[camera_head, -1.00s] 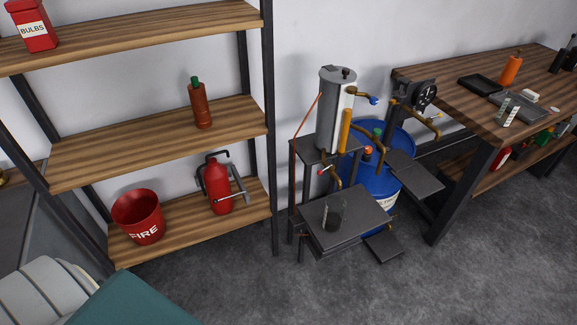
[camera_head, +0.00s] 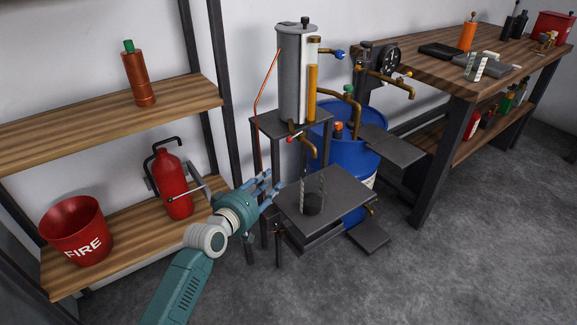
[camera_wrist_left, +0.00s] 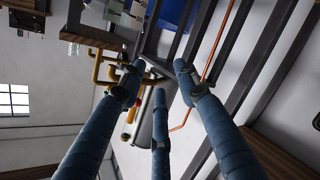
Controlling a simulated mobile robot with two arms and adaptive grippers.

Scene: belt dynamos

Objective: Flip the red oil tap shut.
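The red oil tap is a brass spout with a red knob (camera_head: 291,138), below the tall grey cylinder (camera_head: 291,75) on its stand. A red knob (camera_wrist_left: 125,137) also shows among brass pipes in the left wrist view, beside my fingers. My left gripper (camera_head: 271,184) is at the left edge of the lower plate, below and left of the tap, apart from the knob. Its three blue fingers (camera_wrist_left: 158,76) are spread, with nothing between them. A glass with a dark bottom (camera_head: 313,204) stands on the lower plate (camera_head: 340,190) under the spout. My right gripper is not in view.
A wooden shelf (camera_head: 175,98) with a red FIRE bucket (camera_head: 76,232) and red canister (camera_head: 173,183) stands left of my arm. A blue barrel (camera_head: 358,160) stands behind the stand, with a blue-handled tap (camera_head: 339,54) above. A workbench (camera_head: 450,78) is at right.

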